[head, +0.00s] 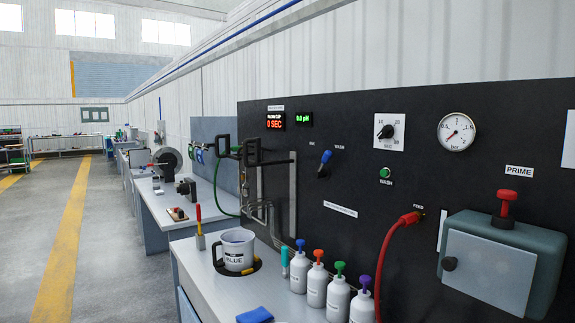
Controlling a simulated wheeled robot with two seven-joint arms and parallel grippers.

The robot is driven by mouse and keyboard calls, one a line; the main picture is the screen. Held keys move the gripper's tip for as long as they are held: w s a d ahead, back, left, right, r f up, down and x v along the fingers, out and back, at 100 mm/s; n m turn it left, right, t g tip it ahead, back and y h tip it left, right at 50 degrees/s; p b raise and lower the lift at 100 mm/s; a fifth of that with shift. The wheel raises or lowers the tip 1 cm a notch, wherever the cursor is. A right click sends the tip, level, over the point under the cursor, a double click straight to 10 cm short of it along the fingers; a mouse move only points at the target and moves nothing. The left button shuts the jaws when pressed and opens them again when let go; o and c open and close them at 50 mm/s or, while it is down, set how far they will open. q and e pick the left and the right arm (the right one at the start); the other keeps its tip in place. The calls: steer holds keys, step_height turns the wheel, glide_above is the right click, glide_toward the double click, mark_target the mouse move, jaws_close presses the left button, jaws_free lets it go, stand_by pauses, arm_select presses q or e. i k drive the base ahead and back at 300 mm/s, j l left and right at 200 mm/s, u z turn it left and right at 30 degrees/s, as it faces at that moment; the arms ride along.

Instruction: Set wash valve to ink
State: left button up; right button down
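The wash valve (325,162) is on the black panel, with a blue-tipped lever above a dark pivot. Small labels INK (311,143) and WASH (339,148) stand above it to the left and right. The lever points up and leans slightly right, toward the WASH side.
The black panel (350,240) also carries a green WASH button (385,172), a timer dial (386,132), a pressure gauge (456,131) and a red hose (385,250). Several capped bottles and a BLUE jug (236,247) stand on the bench below. Floor at left is clear.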

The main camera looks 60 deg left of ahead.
mark_target(321, 174)
steer(key=j+u, duration=0.1)
steer(key=u, duration=0.35)
steer(key=k+j+u, duration=0.1)
steer(key=u, duration=0.3)
steer(key=j+u, duration=0.15)
steer(key=u, duration=0.3)
steer(key=j+u, duration=0.1)
steer(key=u, duration=0.3)
